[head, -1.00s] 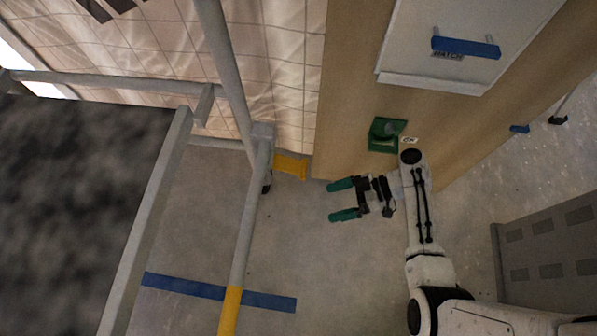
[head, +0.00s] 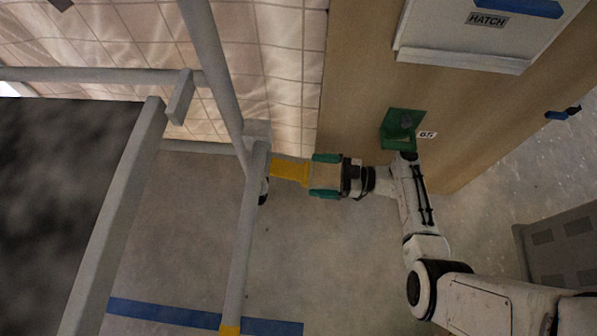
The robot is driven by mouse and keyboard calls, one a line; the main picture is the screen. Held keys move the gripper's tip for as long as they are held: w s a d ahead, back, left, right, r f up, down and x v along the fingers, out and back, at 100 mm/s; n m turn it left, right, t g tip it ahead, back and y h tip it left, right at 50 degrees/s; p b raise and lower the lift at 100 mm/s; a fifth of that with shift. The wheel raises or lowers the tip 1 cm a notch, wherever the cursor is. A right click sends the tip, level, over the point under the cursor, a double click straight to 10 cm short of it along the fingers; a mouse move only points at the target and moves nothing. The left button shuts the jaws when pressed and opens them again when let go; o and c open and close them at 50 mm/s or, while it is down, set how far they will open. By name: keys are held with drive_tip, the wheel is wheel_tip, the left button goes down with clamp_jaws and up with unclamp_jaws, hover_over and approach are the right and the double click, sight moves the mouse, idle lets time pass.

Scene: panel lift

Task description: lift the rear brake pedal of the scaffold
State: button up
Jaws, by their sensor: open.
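The yellow brake pedal (head: 289,171) sticks out to the right from the foot of the scaffold's grey upright (head: 244,235), by a dark caster (head: 264,190). My gripper (head: 313,175) has two green fingers, one above and one below in the picture, and is open. It points left at the pedal, with the fingertips at the pedal's right end. The pedal's free end appears to lie in line with the gap between the fingers. I cannot tell the height of the fingers relative to the pedal, or whether they touch it.
A wooden panel (head: 355,90) carries a green bracket (head: 402,128) marked 65 and a white hatch (head: 465,45) with a blue handle. A tiled wall (head: 285,60) stands behind the scaffold. A grey slotted box (head: 560,245) is at the right. Blue tape (head: 170,313) crosses the open floor.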

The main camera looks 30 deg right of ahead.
sight(299, 174)
drive_tip(key=x, duration=0.6)
drive_tip(key=shift+b, duration=0.4)
